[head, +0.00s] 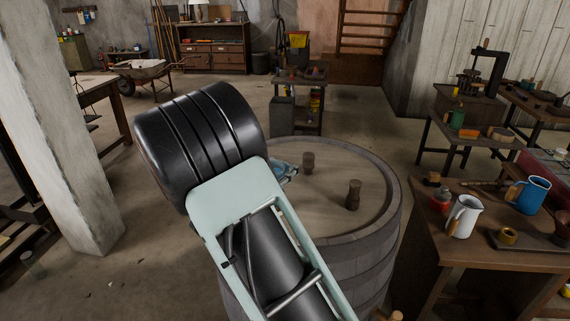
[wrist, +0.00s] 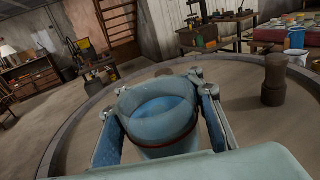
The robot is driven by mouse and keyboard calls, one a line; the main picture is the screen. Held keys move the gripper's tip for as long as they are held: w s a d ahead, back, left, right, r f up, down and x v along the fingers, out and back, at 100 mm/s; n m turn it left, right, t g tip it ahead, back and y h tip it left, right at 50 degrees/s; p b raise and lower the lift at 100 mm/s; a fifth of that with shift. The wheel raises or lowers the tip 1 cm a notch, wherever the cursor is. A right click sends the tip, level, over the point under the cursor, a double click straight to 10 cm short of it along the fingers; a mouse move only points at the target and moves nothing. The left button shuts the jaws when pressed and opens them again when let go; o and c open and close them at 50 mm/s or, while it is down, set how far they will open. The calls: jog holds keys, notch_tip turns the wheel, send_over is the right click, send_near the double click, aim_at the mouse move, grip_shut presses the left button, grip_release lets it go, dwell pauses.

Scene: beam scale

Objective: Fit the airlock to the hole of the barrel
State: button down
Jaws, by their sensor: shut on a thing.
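The airlock (wrist: 158,112) is a pale blue, cup-like piece with a red-brown ring, held between the two fingers of my gripper (wrist: 154,88) in the wrist view. My gripper is shut on it, above the barrel top. In the head view only a blue bit of the gripper end (head: 287,171) shows past my arm. The barrel (head: 368,262) is large, grey and wooden, with a raised rim; its top also shows in the wrist view (wrist: 245,125). I cannot make out the hole; my arm, gripper and airlock cover part of the top.
A dark wooden peg (head: 353,195) stands upright on the barrel top, right of the airlock in the wrist view (wrist: 273,82). A shorter wooden piece (head: 308,162) stands farther back. A table (head: 480,225) with a white jug (head: 464,217) and blue jug (head: 533,195) is at right.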

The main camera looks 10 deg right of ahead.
jog(key=shift+f+b, duration=0.35)
jog(key=shift+f, duration=0.25)
jog(key=c, duration=1.2)
grip_release()
jog(key=shift+o, duration=0.2)
jog(key=v, duration=1.2)
jog(key=shift+s, duration=0.1)
